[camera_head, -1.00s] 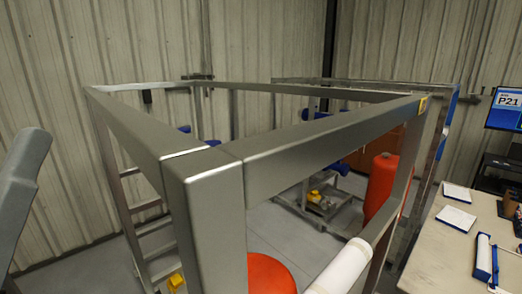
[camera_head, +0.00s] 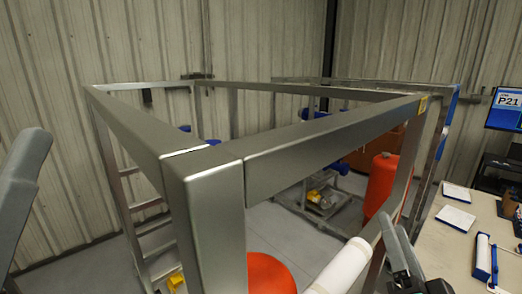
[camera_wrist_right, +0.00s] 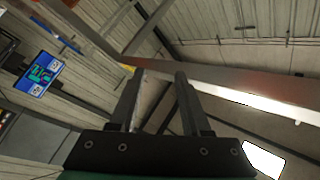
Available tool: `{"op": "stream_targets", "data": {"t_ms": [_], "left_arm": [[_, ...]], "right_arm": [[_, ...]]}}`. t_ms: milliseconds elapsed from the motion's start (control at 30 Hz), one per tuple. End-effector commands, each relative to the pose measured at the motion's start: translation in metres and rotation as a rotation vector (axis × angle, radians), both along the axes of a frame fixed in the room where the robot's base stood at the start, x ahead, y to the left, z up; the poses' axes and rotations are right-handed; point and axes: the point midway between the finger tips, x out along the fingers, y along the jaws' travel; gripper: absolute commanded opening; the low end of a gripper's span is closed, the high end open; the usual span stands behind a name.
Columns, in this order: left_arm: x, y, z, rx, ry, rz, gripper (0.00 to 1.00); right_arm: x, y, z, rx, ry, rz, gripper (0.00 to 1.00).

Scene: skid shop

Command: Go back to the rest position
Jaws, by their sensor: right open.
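My right gripper (camera_head: 402,255) is at the lower right of the head view, between the steel frame's near right side and the bench. In the right wrist view its two dark fingers (camera_wrist_right: 158,90) stand apart with nothing between them. The jaws are open and empty. A grey link of my left arm (camera_head: 22,190) shows at the left edge of the head view. The left gripper itself is outside both views.
A steel tube frame (camera_head: 205,190) fills the middle. A white cylinder (camera_head: 343,265) lies by its right side, near my right gripper. A red tank (camera_head: 382,180) stands behind. The bench (camera_head: 450,250) on the right holds pads and a blue-and-white item (camera_head: 484,257).

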Motion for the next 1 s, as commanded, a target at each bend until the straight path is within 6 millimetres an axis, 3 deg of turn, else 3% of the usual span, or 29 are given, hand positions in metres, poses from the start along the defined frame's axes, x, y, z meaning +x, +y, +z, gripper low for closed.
{"op": "stream_targets", "data": {"t_ms": [33,100,200,267,333,500,1000], "left_arm": [[0.000,0.000,0.000,0.000,0.000,0.000,0.47],[0.000,0.000,0.000,0.000,0.000,0.000,0.47],[0.000,0.000,0.000,0.000,0.000,0.000,0.47],[0.000,0.000,0.000,0.000,0.000,0.000,0.47],[0.000,0.000,0.000,0.000,0.000,0.000,0.47],[0.000,0.000,0.000,0.000,0.000,0.000,0.47],[0.000,0.000,0.000,0.000,0.000,0.000,0.47]], "right_arm": [[-0.017,0.003,0.046,-0.042,-0.100,0.008,0.47],[-0.046,0.009,0.101,-0.120,-0.227,0.013,0.47],[-0.097,0.019,0.163,-0.264,-0.402,-0.008,0.47],[-0.127,0.028,0.186,-0.374,-0.485,-0.037,0.47],[-0.145,0.037,0.191,-0.508,-0.522,-0.082,0.47],[-0.144,0.040,0.191,-0.657,-0.506,-0.161,0.47],[-0.143,0.040,0.190,-0.665,-0.503,-0.166,0.47]]}}
